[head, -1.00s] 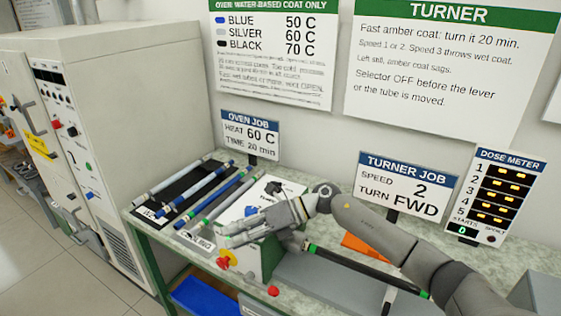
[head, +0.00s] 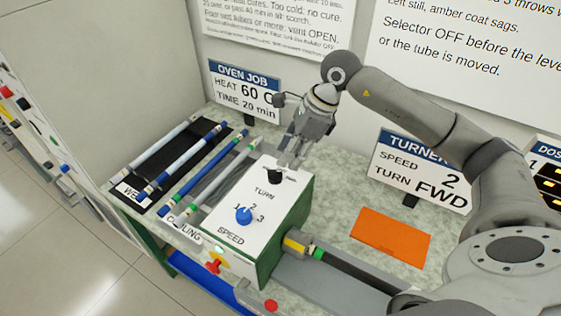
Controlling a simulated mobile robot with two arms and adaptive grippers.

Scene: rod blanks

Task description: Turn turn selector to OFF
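The turn selector (head: 275,177) is a black knob under the rear edge of the white sloped panel, above the word TURN, on the green-sided turner box (head: 285,235). My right gripper (head: 289,163) points down at the back of this knob, its fingertips at or just behind it. I cannot tell whether they touch it or how far apart they are. The labels around the knob are hidden or too small to read. My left gripper is out of view.
A blue speed knob (head: 243,214) sits lower on the panel, with a red knob (head: 213,266) on the box front. Rods lie on the black wet rack (head: 160,170) and cooling rack to the left. An orange sheet (head: 391,237) lies to the right.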

